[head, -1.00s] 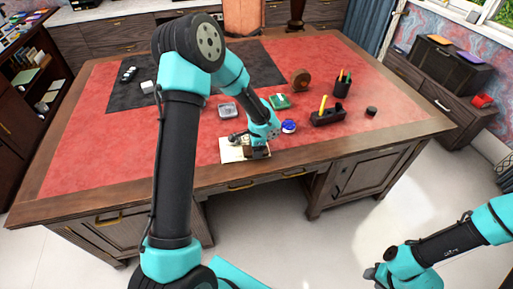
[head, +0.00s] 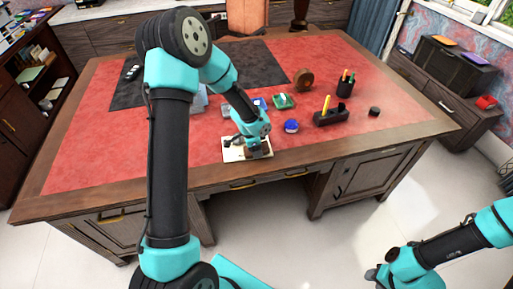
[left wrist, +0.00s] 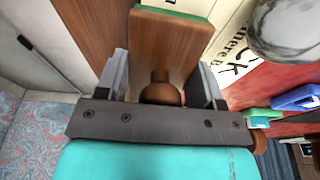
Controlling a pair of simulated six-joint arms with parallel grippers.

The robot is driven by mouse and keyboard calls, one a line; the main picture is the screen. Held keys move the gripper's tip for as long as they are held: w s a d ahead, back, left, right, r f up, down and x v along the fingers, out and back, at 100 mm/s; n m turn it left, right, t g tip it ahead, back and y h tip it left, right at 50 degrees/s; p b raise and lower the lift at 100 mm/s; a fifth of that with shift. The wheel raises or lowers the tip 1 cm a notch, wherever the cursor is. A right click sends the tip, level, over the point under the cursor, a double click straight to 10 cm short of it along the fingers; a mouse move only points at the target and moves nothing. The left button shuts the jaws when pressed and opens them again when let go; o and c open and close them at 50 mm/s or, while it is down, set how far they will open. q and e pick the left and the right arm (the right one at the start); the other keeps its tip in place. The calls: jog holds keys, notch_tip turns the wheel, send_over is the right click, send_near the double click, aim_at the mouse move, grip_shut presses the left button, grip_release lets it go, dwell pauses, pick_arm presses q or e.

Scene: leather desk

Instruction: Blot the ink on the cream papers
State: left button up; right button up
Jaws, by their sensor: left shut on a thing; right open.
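The cream paper (head: 233,156) lies near the front edge of the desk. It also shows in the left wrist view with large black lettering (left wrist: 236,55). My left gripper (left wrist: 162,80) is shut on the knob of a wooden blotter (left wrist: 170,40) with a green edge. In the head view my left gripper (head: 259,146) is low over the right part of the paper. Whether the blotter touches the paper I cannot tell, and no ink stain is clear. My right gripper (head: 374,274) is open, low at the bottom right, away from the desk.
A round marbled thing (left wrist: 285,28) is close beside the blotter. A blue-topped round thing (head: 291,126) stands right of the paper. Behind are a green item (head: 284,101), a black holder with a yellow stick (head: 331,117) and a pen cup (head: 345,87). The desk's right front is clear.

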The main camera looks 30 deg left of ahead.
pick_arm(q)
jog(key=shift+w+d+f+g+y, duration=0.1)
jog(key=shift+w+d+g+y, duration=0.05)
jog(key=shift+g+y, duration=0.3)
jog(key=shift+w+d+f+g+y, duration=0.1)
jog(key=shift+g+y, duration=0.25)
jog(key=shift+y, duration=0.1)
jog(key=shift+w+d+r+g+y, duration=0.2)
jog(key=shift+d+g+y, duration=0.05)
jog(key=shift+g+y, duration=0.6)
jog(key=shift+s+a+f+t+h, duration=0.2)
jog(key=shift+a+t+h, duration=0.05)
jog(key=shift+t+h, duration=0.6)
